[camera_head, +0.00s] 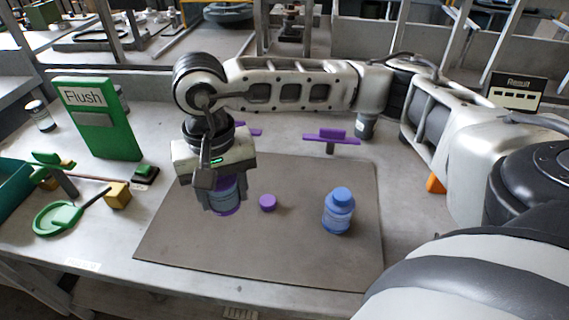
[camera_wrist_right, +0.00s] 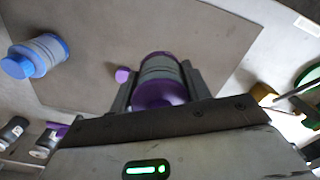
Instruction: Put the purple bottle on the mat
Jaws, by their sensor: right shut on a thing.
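The purple bottle (camera_head: 224,196) has a grey-blue label band and is between the fingers of my right gripper (camera_head: 222,193), at the left part of the grey-brown mat (camera_head: 300,259). In the right wrist view the purple bottle (camera_wrist_right: 160,92) sits between both fingers of the right gripper (camera_wrist_right: 160,85), which is shut on it. The bottle looks upright over the mat; whether its base touches the mat is hard to tell. My left gripper is not in view.
A blue bottle (camera_head: 338,211) stands on the mat's right part, and a small purple cap (camera_head: 267,202) lies between the bottles. Left of the mat are a green "Flush" box (camera_head: 97,133), a yellow block (camera_head: 117,195) and a green magnifier-like ring (camera_head: 57,217). A purple-topped stand (camera_head: 332,137) is behind.

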